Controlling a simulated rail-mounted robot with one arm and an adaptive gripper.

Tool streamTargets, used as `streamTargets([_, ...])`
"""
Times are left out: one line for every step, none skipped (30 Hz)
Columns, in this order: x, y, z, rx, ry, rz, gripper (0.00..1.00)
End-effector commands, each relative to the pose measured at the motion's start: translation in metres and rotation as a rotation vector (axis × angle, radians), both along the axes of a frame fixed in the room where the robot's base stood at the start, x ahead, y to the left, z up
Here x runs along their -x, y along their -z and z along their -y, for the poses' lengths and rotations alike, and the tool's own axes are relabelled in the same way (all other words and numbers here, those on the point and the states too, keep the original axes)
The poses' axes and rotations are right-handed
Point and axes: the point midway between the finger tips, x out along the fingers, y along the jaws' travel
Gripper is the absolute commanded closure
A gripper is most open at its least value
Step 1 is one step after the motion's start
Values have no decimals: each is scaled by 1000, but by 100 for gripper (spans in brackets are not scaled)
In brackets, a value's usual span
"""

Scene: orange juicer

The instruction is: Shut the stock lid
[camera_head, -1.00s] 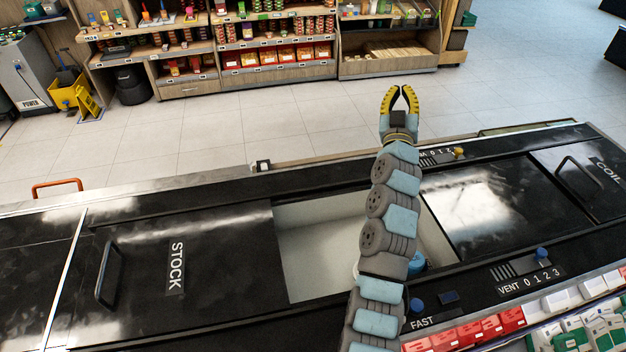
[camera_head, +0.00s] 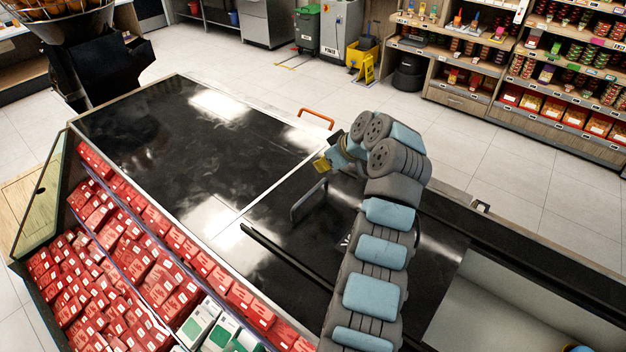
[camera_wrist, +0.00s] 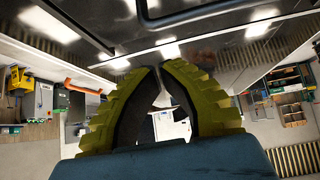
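The stock lid (camera_head: 436,262) is a dark glossy sliding panel on the counter. An open pale well (camera_head: 490,310) shows beyond its right edge. Its upright black handle (camera_head: 309,202) stands near the lid's left end. My gripper (camera_head: 322,164) is just above and behind the handle in the head view, apart from it, and partly hidden by my arm. In the wrist view, the yellow fingers (camera_wrist: 160,70) converge with their tips almost together and hold nothing. A dark loop that looks like the handle (camera_wrist: 166,22) lies past the fingertips. My arm hides the lid's label and middle.
A black rail (camera_head: 290,262) runs along the lid's near side. Red packets (camera_head: 110,245) fill the front display. The counter left of the lid (camera_head: 160,150) is clear. An orange handle (camera_head: 316,115) sticks out at the back edge.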

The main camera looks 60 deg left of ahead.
Motion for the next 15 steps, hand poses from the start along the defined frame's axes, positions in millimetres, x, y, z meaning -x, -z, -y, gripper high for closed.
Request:
streamTargets([13,1,-5,18,-34,-7,100])
streamTargets([19,2,-6,28,-49,-11,100])
streamTargets([24,2,-8,36,-62,-15,100])
streamTargets([27,3,-9,40,-69,-18,100])
streamTargets([29,5,-10,42,-73,-19,100])
streamTargets([31,7,-12,45,-76,-21,100])
streamTargets([32,9,-13,45,-77,-22,100])
streamTargets([33,11,-15,45,-76,-22,100])
streamTargets([33,15,-18,45,-76,-22,100])
streamTargets([34,19,-21,44,-75,-22,100])
streamTargets([35,22,-23,44,-75,-22,100])
streamTargets([37,27,-27,44,-76,-22,100])
streamTargets([38,31,-30,46,-76,-24,100])
streamTargets([39,34,-34,44,-77,-23,100])
streamTargets([40,39,-38,43,-75,-21,100])
